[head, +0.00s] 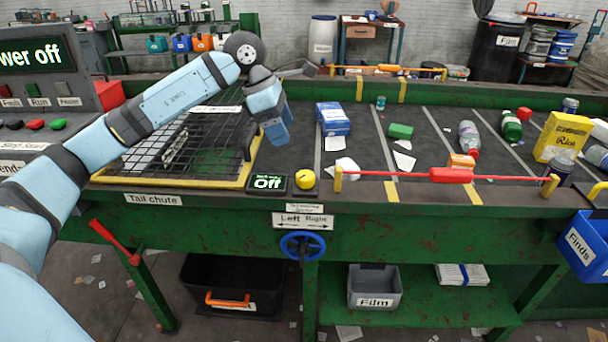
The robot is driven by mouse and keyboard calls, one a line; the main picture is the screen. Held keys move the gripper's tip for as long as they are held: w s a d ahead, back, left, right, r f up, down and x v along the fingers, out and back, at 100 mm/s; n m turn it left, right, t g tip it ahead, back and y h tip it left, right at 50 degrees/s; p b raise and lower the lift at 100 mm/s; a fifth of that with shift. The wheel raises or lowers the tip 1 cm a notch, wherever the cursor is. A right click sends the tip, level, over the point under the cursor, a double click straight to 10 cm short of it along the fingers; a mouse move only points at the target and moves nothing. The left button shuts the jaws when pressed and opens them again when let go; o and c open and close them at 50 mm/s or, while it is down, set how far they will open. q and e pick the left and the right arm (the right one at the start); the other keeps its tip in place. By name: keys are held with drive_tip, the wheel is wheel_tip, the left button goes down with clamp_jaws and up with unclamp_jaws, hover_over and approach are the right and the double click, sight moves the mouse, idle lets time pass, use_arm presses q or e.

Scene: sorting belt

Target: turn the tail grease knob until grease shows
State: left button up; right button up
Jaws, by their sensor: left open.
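A round yellow knob (305,179) sits on the green belt frame's front ledge, right of a small black display (268,182) reading "Off". A small label (305,207) below it is too small to read surely; no grease can be made out around the knob. My left gripper (276,136) points down above the right edge of the tail chute grid, up and left of the knob in the picture. It is open, with nothing seen between its fingers, and apart from the knob. My right gripper is out of view.
A blue handwheel (303,245) under a "Left Right" sign is below the knob. A red-handled bar (450,176) runs along the front edge to the right. The belt (350,150) carries a blue box (333,119), bottles and scraps. The tail chute grid (180,143) lies left.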

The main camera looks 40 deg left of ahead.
sight(305, 175)
use_arm(q)
drive_tip(key=x, duration=1.3)
drive_tip(key=shift+a, duration=0.1)
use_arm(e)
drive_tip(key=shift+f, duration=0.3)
use_arm(q)
drive_tip(key=shift+c, duration=0.5)
drive_tip(key=c, duration=0.8)
